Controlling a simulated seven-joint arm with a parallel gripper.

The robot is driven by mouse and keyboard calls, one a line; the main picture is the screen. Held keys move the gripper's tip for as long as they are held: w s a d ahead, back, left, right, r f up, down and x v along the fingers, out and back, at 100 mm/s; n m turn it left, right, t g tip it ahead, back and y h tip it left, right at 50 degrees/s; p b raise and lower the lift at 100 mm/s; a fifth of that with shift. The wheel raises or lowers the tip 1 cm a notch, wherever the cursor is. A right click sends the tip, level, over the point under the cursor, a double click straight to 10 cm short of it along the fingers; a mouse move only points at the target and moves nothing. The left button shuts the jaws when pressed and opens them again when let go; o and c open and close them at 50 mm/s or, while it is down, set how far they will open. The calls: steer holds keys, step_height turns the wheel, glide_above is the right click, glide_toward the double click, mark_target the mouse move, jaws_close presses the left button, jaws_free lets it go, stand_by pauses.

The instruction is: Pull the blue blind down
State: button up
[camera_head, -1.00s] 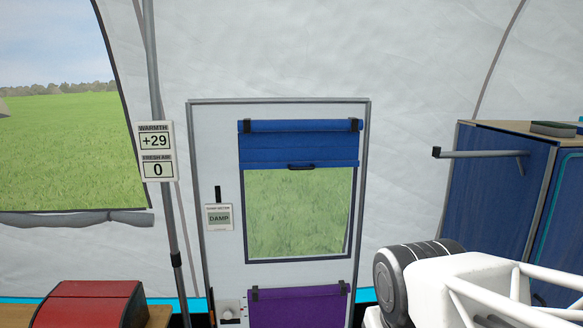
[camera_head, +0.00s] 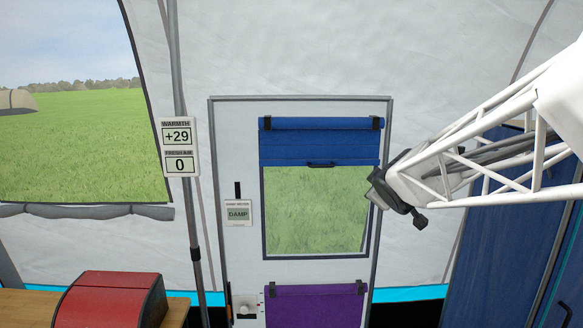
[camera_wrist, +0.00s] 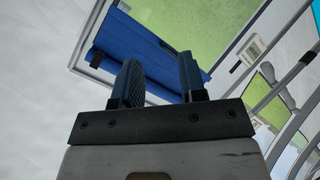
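The blue blind (camera_head: 315,147) hangs over the upper part of the door window in the head view, with a dark handle (camera_head: 321,164) at its lower edge. Green grass shows through the uncovered glass below it. My gripper (camera_head: 377,187) is just right of the blind's lower right corner in that view, apart from the handle. In the wrist view the two fingers of my gripper (camera_wrist: 159,80) stand apart with nothing between them. The blue blind (camera_wrist: 140,38) lies beyond the fingers, tilted in the picture.
The door (camera_head: 233,165) carries a damp meter (camera_head: 238,213) and a purple panel (camera_head: 315,308) below the window. A pole with a warmth sign (camera_head: 179,148) stands left. A red box (camera_head: 112,300) sits lower left. A blue cabinet (camera_head: 497,250) stands right.

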steer(key=w+a+r+n+t+y, duration=0.2)
steer(key=w+n+y, duration=0.3)
steer(key=w, duration=0.7)
steer(key=n+g+y, duration=0.2)
steer(key=n+y, duration=0.4)
steer(key=n, duration=0.3)
glide_toward(324, 166)
steer(key=w, duration=0.2)
steer(key=shift+w+a+f+n+g+y, duration=0.1)
steer(key=shift+w+a+n+g+y, duration=0.1)
steer(key=shift+a+n+g+y, duration=0.3)
steer(key=shift+w+a+f+n+g+y, duration=0.1)
steer(key=shift+w+a+n+g+y, duration=0.15)
steer(key=shift+n, duration=0.35)
steer(key=shift+x, duration=3.85)
jaws_close()
